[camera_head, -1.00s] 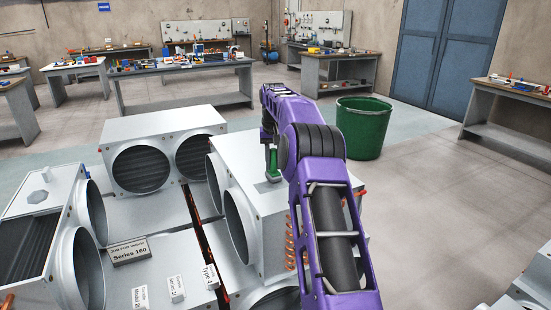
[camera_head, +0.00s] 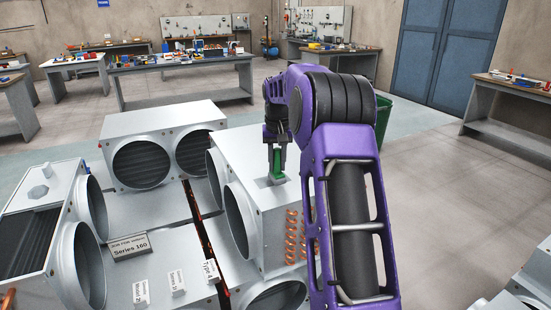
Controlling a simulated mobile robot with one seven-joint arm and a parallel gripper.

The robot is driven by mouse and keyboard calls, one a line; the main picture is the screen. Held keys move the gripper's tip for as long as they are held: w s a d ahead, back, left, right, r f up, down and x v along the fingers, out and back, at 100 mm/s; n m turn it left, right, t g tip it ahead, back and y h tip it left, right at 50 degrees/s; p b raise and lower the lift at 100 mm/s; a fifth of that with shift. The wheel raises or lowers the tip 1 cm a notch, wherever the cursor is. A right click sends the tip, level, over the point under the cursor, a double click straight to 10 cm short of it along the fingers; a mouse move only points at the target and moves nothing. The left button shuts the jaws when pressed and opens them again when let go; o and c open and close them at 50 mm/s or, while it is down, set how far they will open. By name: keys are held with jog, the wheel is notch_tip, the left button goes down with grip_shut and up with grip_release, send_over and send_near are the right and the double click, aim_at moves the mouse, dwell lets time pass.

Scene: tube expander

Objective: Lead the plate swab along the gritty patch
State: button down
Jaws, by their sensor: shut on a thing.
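My gripper (camera_head: 276,146) points down at the top of a grey metal box unit (camera_head: 244,150) in the middle of the view. It is shut on a green piece (camera_head: 278,160) with a small grey block at its lower end, which I take as the plate swab. The block sits at or just above the box's top face, near its right side; I cannot tell whether it touches. No gritty patch can be made out on the grey top. My purple arm covers the right part of the box.
Another grey box with round duct openings (camera_head: 150,125) stands behind to the left, and a finned unit (camera_head: 38,220) at far left. Small label signs (camera_head: 130,246) stand in front. Copper coils (camera_head: 293,235) are on the box's side. A green bin (camera_head: 385,115) is partly behind my arm.

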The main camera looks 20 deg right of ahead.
jog(key=shift+w, duration=0.1)
jog(key=shift+f, duration=0.65)
jog(key=shift+f, duration=0.3)
jog(key=w, duration=0.6)
jog(key=shift+w+a, duration=0.15)
jog(key=shift+r, duration=1.15)
jog(key=s, duration=0.2)
jog(key=s+a, duration=0.1)
jog(key=s, duration=0.3)
jog(key=shift+s+a+f, duration=0.2)
jog(key=shift+s+a, duration=0.1)
jog(key=shift+a, duration=0.05)
jog(key=shift+w+f, duration=0.1)
jog(key=shift+f, duration=0.1)
